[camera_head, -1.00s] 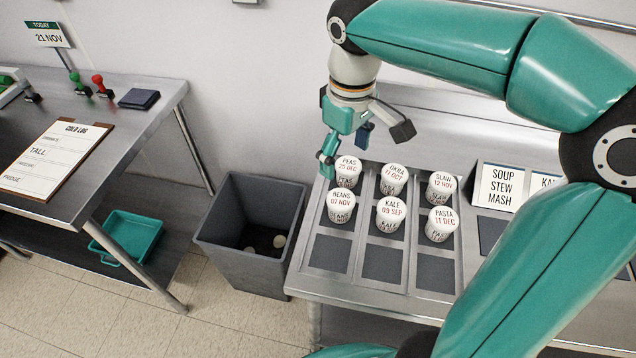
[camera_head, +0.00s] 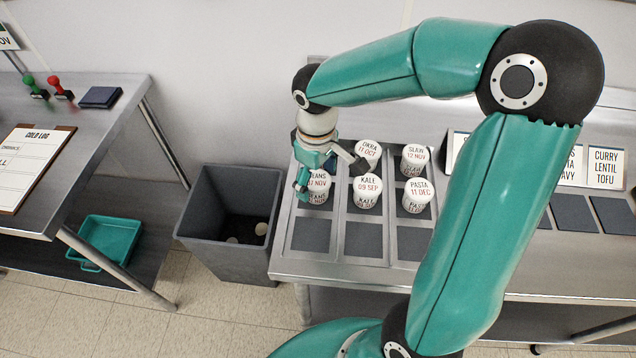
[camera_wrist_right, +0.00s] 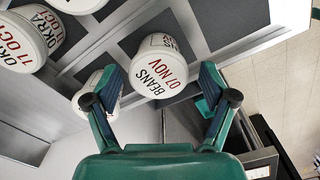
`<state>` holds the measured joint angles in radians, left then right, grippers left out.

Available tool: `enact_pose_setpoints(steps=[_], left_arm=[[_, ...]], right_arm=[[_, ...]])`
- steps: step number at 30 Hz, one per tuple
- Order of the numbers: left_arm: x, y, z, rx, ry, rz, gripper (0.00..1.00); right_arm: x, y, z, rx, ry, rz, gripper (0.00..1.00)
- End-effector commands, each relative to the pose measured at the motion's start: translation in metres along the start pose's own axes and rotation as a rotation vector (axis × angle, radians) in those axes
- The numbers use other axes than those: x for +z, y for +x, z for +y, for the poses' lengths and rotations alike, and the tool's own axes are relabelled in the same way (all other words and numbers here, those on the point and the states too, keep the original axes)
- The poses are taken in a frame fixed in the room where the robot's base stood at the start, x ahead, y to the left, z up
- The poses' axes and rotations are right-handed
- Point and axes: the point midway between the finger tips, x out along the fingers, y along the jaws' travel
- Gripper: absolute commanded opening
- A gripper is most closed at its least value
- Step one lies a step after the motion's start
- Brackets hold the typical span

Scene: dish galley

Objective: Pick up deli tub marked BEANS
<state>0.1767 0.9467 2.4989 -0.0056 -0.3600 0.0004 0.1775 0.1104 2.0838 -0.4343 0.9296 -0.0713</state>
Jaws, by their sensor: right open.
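The white deli tub marked BEANS 07 NOV (camera_head: 319,187) stands in the leftmost column of the tray on the counter. My right gripper (camera_head: 318,178) is over that column and partly covers the tub in the head view. In the right wrist view the BEANS tub (camera_wrist_right: 158,66) lies ahead, between the fingertips of my open right gripper (camera_wrist_right: 158,88). Nothing is held; whether a finger touches the tub I cannot tell. Another white tub (camera_wrist_right: 100,92) shows by the left finger there. My left gripper is not in view.
Tubs marked OKRA (camera_head: 367,152), KALE (camera_head: 366,192), SLAW (camera_head: 415,160) and PASTA (camera_head: 417,196) stand close by in the metal tray (camera_head: 335,262). Front tray slots are empty. A grey bin (camera_head: 222,262) stands left of the counter. Label cards (camera_head: 604,167) stand at right.

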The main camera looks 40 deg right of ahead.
Motion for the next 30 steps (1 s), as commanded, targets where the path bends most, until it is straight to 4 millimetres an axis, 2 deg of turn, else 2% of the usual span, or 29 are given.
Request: enact_pose_setpoints(steps=[6,15,26,30], left_arm=[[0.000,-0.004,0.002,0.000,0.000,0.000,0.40],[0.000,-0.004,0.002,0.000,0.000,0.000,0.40],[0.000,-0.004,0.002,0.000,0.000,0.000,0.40],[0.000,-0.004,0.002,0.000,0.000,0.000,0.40]], right_arm=[[0.001,0.029,0.001,-0.002,-0.001,-0.004,0.83],[0.000,0.034,0.001,-0.002,-0.001,0.000,0.83],[0.000,0.034,0.001,-0.002,-0.001,0.000,0.23],[0.000,0.034,0.001,-0.002,0.000,0.000,0.20]])
